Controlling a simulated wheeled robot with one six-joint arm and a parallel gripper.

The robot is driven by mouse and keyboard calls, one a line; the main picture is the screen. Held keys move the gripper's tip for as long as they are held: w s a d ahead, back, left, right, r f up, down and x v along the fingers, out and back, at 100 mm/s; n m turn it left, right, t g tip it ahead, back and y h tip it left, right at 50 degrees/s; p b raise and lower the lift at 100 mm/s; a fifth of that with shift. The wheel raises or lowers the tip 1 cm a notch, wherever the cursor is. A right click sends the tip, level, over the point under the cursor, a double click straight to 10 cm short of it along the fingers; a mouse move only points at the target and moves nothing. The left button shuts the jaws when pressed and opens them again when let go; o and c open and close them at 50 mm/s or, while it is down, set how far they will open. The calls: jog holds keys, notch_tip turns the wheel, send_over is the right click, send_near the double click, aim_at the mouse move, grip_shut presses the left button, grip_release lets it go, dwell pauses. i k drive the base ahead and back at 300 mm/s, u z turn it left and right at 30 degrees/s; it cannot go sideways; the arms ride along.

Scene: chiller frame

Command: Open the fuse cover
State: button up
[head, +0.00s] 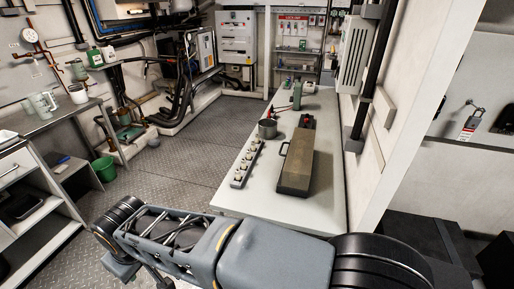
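I cannot make out a fuse cover for certain in the head view. A white wall cabinet (237,36) with panels stands at the far back, and a smaller grey-white box (203,46) stands left of it beside the pipes. Either is too small here to show a fuse cover clearly. My arm stretches across the bottom of the view, in front of the bench. The fingers of my gripper do not show.
A steel table (60,122) with mugs and a green bucket (104,169) are at left. The chequered floor (180,165) between is clear.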

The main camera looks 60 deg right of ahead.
aim_at(304, 134)
jog(key=i, duration=0.25)
jog(key=z, duration=2.7)
jog(key=k, duration=1.25)
jog(key=u, duration=0.9)
jog(key=i, duration=1.6)
jog(key=z, duration=0.65)
